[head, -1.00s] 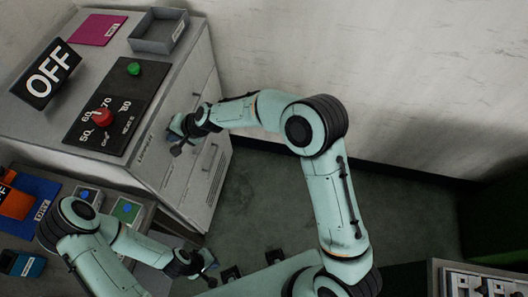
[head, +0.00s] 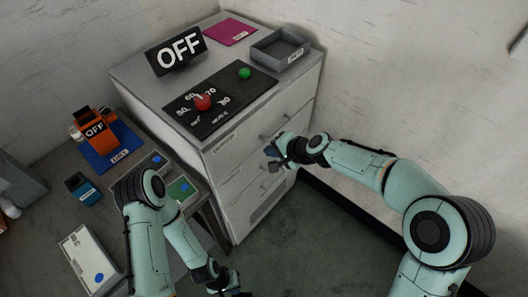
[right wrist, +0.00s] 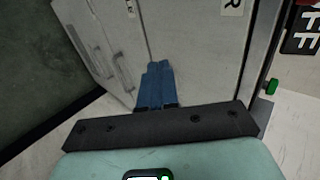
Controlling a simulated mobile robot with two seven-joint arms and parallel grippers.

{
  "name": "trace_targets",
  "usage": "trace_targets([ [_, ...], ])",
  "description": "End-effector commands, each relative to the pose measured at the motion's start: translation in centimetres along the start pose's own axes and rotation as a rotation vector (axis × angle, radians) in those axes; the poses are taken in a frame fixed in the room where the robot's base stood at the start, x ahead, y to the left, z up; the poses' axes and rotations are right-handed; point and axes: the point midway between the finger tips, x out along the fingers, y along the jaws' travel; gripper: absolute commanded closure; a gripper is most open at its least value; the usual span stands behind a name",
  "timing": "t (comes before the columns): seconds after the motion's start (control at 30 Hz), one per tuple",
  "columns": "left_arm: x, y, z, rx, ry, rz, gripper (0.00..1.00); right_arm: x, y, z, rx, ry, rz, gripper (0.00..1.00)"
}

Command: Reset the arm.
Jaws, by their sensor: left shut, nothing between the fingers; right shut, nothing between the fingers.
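My right gripper (head: 272,158) is in front of the grey drawer cabinet (head: 240,205), close to its drawer handles. In the right wrist view its blue fingers (right wrist: 155,84) are together with nothing between them, and the cabinet face (right wrist: 190,40) lies beyond. I cannot tell whether the fingers touch the cabinet. My left gripper (head: 228,288) is low in the head view, beside the small table, at the bottom edge. It is shut and empty.
The cabinet top holds an OFF sign (head: 176,51), a control panel with a red knob (head: 203,102) and green button (head: 244,73), a grey tray (head: 279,50) and a magenta sheet (head: 230,31). An orange device (head: 93,128) stands on the table at left. Floor (head: 300,240) is clear.

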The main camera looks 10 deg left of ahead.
Motion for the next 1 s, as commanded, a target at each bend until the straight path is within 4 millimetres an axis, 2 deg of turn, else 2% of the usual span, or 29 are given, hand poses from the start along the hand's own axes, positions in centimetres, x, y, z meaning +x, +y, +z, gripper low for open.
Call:
trace_targets([
  [0.1,0.2,-0.1,0.0,-0.001,0.0,-0.001,1.0,-2.2,0.0,-0.1,0.001,0.003,-0.001,1.0],
  [0.3,0.2,-0.1,0.1,-0.001,-0.001,-0.001,1.0,-4.0,0.0,-0.1,0.0,0.001,0.001,1.0],
  [0.57,0.2,-0.1,0.1,-0.001,-0.001,-0.001,1.0,-4.2,0.1,-0.1,0.001,0.0,0.003,1.0],
  [0.67,0.2,-0.1,0.1,-0.001,-0.001,-0.001,1.0,-3.5,1.5,-0.2,0.003,0.001,0.026,1.0],
  [0.77,0.2,-0.1,0.1,-0.001,-0.001,-0.001,1.0,-1.9,5.5,-0.4,0.003,0.007,0.089,1.0],
  [0.87,0.2,-0.1,0.1,-0.001,-0.001,-0.001,1.0,0.2,12.0,-0.3,-0.004,0.008,0.186,1.0],
  [0.9,0.2,-0.1,0.1,-0.001,-0.001,-0.001,1.0,0.9,15.1,0.0,-0.011,0.005,0.23,1.0],
  [0.97,0.2,-0.1,0.1,-0.001,-0.001,-0.001,1.0,1.8,19.6,0.7,-0.023,-0.005,0.292,1.0],
  [1.0,0.2,-0.1,0.1,-0.001,-0.001,-0.001,1.0,2.2,22.6,1.4,-0.03,-0.015,0.331,1.0],
])
